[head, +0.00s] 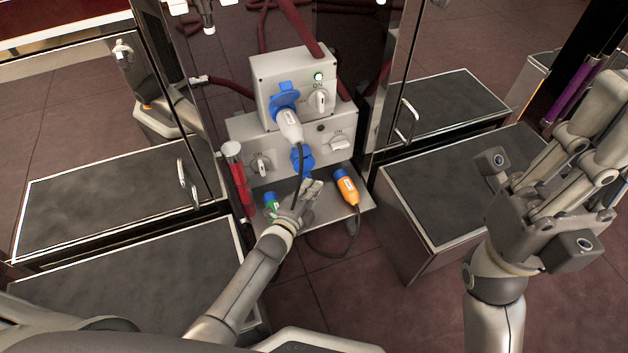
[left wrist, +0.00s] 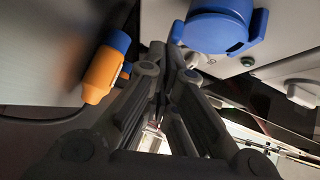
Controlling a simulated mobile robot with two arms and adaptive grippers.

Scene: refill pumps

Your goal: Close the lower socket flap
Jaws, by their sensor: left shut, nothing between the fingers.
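The lower blue socket (head: 301,158) is on the front of the lower grey box, partly behind the cable of the upper plug. In the left wrist view its round blue cover (left wrist: 216,30) is close, just above and right of my fingertips. I cannot tell whether its flap is fully closed. My left gripper (head: 309,187) is shut and empty just below this socket; its fingers also show in the left wrist view (left wrist: 172,50). Whether they touch the flap is unclear. My right gripper (head: 606,95) is raised at the far right, away from the boxes.
A white plug (head: 289,125) sits in the upper blue socket, its flap (head: 285,97) raised. An orange plug (head: 347,189) and a green-ended plug (head: 271,202) are on the metal shelf (head: 366,206). Their cables hang close to my left arm. A red-handled object (head: 238,177) stands left.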

